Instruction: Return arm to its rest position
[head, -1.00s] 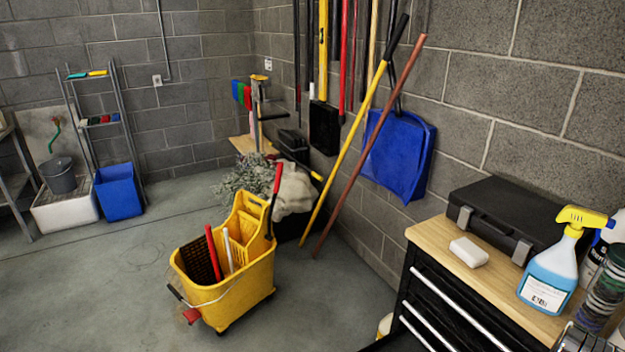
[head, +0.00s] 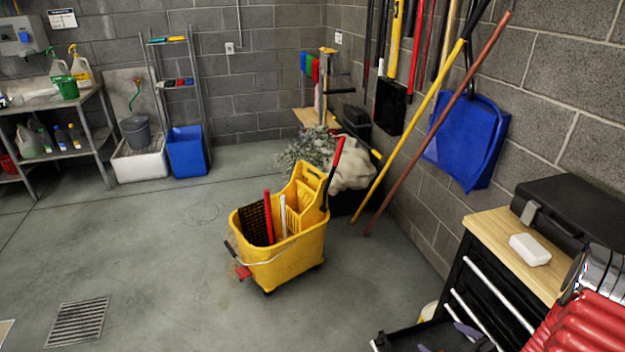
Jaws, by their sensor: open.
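My gripper's jaws do not show in the head view. A red ribbed part with grey metal rings rises at the lower right edge and looks like part of my arm. It overlaps the right side of the wooden-topped cabinet (head: 487,232). I cannot tell from this view where the jaws are. A white block (head: 530,249) and a black case (head: 577,216) rest on the cabinet top, close to that red part.
An open drawer (head: 400,338) juts out below the cabinet top. A yellow mop bucket (head: 285,265) stands mid-floor. Two long poles (head: 437,120) lean against the right wall by a blue dustpan (head: 467,140). The floor at left is clear around a drain grate (head: 78,322).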

